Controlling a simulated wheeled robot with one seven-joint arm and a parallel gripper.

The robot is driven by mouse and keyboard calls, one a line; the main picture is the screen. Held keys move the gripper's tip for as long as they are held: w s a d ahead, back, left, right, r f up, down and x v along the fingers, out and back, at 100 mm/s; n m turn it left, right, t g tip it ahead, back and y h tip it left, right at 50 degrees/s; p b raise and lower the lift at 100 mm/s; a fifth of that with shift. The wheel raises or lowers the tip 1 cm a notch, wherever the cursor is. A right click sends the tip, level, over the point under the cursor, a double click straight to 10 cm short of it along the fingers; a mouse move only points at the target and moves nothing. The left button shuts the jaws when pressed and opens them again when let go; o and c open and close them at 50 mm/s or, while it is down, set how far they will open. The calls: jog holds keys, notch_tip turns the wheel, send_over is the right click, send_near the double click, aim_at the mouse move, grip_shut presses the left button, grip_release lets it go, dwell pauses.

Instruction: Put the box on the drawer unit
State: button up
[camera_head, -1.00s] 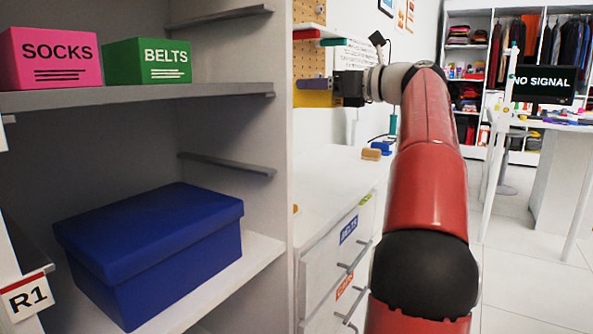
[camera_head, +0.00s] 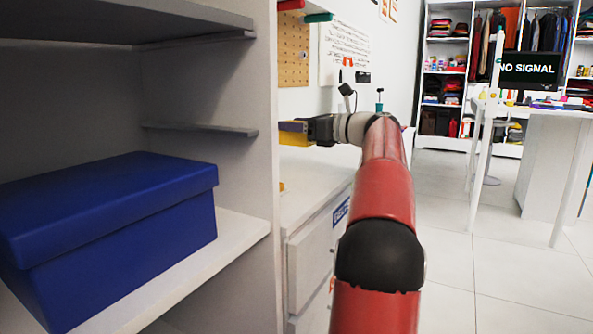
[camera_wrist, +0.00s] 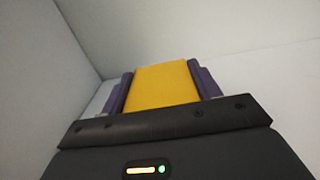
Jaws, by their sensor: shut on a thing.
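My gripper (camera_head: 291,128) is shut on a yellow box (camera_head: 296,139), seen just beyond the shelf's side panel in the head view. The yellow box is partly hidden by the gripper and the panel. In the wrist view, the yellow box (camera_wrist: 164,86) sits between the two purple fingers of my gripper (camera_wrist: 163,82). The white drawer unit (camera_head: 309,262) stands right of the panel, partly behind my arm. The yellow box appears above or beside the drawer unit's top; the exact gap between them cannot be told.
A large blue lidded box (camera_head: 120,215) sits on the white shelf (camera_head: 240,240) at left. The side panel (camera_head: 262,130) stands close to my gripper. A pegboard (camera_head: 293,50) is on the wall behind. A white desk (camera_head: 550,120) with a screen is at right, with open floor before it.

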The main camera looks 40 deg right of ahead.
notch_tip(320, 180, down, 8)
jog(key=b, duration=0.2)
jog(key=shift+r+b, duration=0.15)
jog(key=shift+b, duration=0.2)
jog(key=o, duration=1)
jog(key=shift+r, duration=0.1)
jog(key=p+v, duration=0.2)
jog(key=v, duration=1)
